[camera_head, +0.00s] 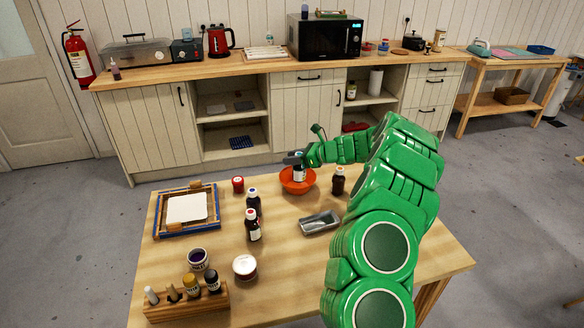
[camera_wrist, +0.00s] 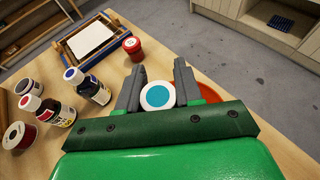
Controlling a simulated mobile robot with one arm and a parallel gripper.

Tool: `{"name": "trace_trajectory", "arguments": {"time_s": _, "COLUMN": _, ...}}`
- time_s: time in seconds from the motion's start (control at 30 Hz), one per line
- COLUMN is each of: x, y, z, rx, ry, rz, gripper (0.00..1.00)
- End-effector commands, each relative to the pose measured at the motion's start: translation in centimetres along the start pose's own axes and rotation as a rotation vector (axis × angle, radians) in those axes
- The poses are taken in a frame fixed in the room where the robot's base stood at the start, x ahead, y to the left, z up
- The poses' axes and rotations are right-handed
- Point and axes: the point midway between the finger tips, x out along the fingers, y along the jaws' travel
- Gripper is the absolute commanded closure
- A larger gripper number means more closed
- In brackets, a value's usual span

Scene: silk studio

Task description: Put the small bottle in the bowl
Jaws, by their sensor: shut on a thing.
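My gripper (camera_head: 295,159) is shut on a small bottle (camera_head: 299,175) with a white label, at the far side of the wooden table. In the wrist view, the bottle's white cap with a teal top (camera_wrist: 157,97) sits between the two grey fingers of my gripper (camera_wrist: 160,78). The orange bowl (camera_head: 297,189) is under the bottle. The bottle's lower part overlaps the bowl's opening, and I cannot tell whether it touches the bottom. In the wrist view, part of the bowl (camera_wrist: 188,78) shows behind the right finger.
A dark bottle (camera_head: 338,181) stands right of the bowl, and a red jar (camera_head: 238,184) stands left. Two more dark bottles, one here (camera_head: 253,226), stand nearer. A metal tray (camera_head: 320,222), a framed screen (camera_head: 187,208) and a bottle rack (camera_head: 187,303) are also on the table (camera_head: 290,275).

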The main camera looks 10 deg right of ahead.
Motion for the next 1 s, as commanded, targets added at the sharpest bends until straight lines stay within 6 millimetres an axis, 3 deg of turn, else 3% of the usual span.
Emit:
{"name": "trace_trajectory", "arguments": {"time_s": 0.6, "x": 2.1, "y": -2.0, "z": -2.0, "rx": -0.001, "ry": -0.001, "rz": 0.001, "gripper": 1.0}}
{"name": "trace_trajectory", "arguments": {"time_s": 0.83, "x": 3.2, "y": -2.0, "z": -4.5, "rx": -0.001, "ry": 0.0, "rz": 0.001, "gripper": 1.0}}
{"name": "trace_trajectory", "arguments": {"time_s": 1.0, "x": 3.3, "y": -2.0, "z": -4.8, "rx": -0.002, "ry": -0.001, "rz": 0.0, "gripper": 1.0}}
